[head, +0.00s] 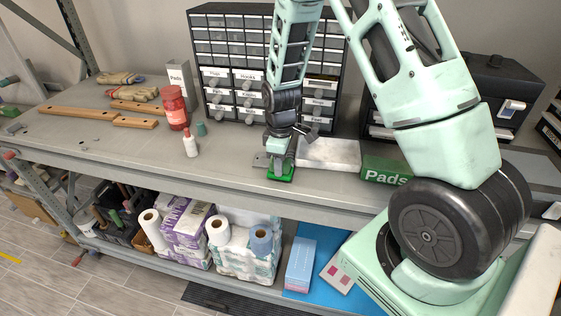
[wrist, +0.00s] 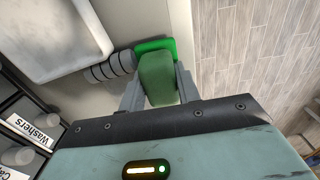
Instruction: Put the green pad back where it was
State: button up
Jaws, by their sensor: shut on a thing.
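My gripper (head: 280,155) points down at the bench top, to the left of a white block. In the wrist view my gripper (wrist: 158,90) is shut on the green pad (wrist: 157,73), a dull green block between the two fingers. A bright green flat piece (wrist: 155,45) shows at the pad's far end. It also shows at bench level in the head view (head: 281,175). I cannot tell whether this piece is part of the pad or a separate thing under it. In the head view the fingers mostly hide the pad.
A grey ribbed cylinder (wrist: 110,68) lies close beside the pad. The white block (head: 330,152) and a green box marked Pads (head: 386,172) stand to the right. A drawer cabinet (head: 232,60) is behind. A small white bottle (head: 190,145) stands left; bench between is clear.

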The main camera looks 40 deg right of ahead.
jog(key=shift+f+b, duration=0.45)
jog(key=shift+f, duration=0.2)
jog(key=o, duration=0.7)
jog(key=shift+r, duration=0.2)
jog(key=shift+r+p, duration=0.45)
jog(key=shift+r, duration=0.25)
notch_tip(320, 180, up, 12)
jog(key=f+b, duration=0.1)
jog(key=b, duration=0.3)
jog(key=s+a+r, duration=0.1)
jog(key=s+a, duration=0.2)
jog(key=a, duration=0.4)
jog(key=s+a+r, duration=0.2)
jog(key=s+a, duration=0.2)
jog(key=a, duration=0.4)
jog(key=shift+y, duration=0.3)
jog(key=s+a, duration=0.3)
jog(key=s, duration=0.2)
jog(key=s+a, duration=0.3)
jog(key=s, duration=0.3)
jog(key=s+a, duration=0.3)
jog(key=s, duration=0.3)
jog(key=shift+s+a+f, duration=0.2)
jog(key=shift+a, duration=0.05)
